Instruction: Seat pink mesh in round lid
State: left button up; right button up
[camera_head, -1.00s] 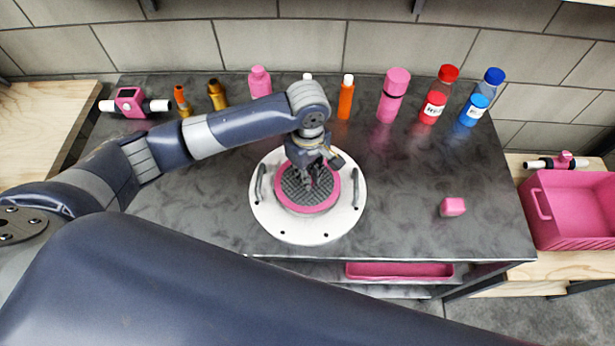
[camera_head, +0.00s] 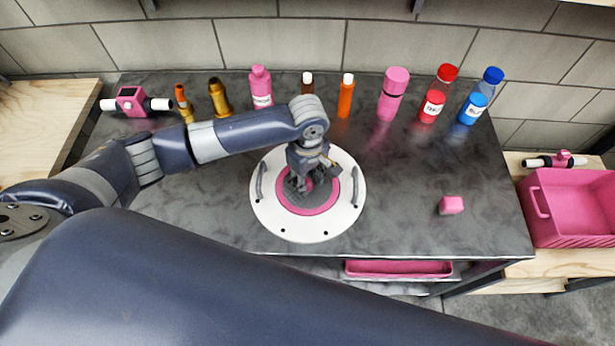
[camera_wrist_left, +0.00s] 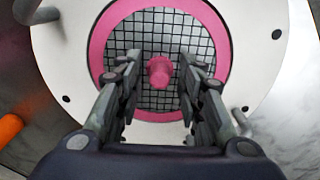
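The round white lid (camera_head: 344,219) lies on the dark worktop with two grey handles and dark holes around its edge. The pink mesh (camera_head: 304,209), a pink ring with a dark grid, lies flat in the lid's middle. In the left wrist view the mesh (camera_wrist_left: 218,45) looks centred within the white lid (camera_wrist_left: 262,60), and its pink knob (camera_wrist_left: 159,71) stands up in the middle. My left gripper (camera_head: 304,187) is over the mesh. Its fingers (camera_wrist_left: 159,62) stand either side of the knob, with gaps showing. My right gripper is out of view.
Bottles (camera_head: 392,95) and brass fittings (camera_head: 219,97) line the back of the worktop. A small pink block (camera_head: 451,205) lies to the right. A pink crate (camera_head: 570,210) stands at the far right. The worktop around the lid is clear. An orange item (camera_wrist_left: 10,129) shows in the wrist view.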

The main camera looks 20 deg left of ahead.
aim_at(308, 181)
pick_arm(q)
jog(key=shift+r, duration=0.1)
jog(key=shift+r, duration=0.25)
notch_tip(308, 181, up, 12)
jog(key=b, duration=0.1)
jog(key=shift+f, duration=0.15)
dwell(0.5)
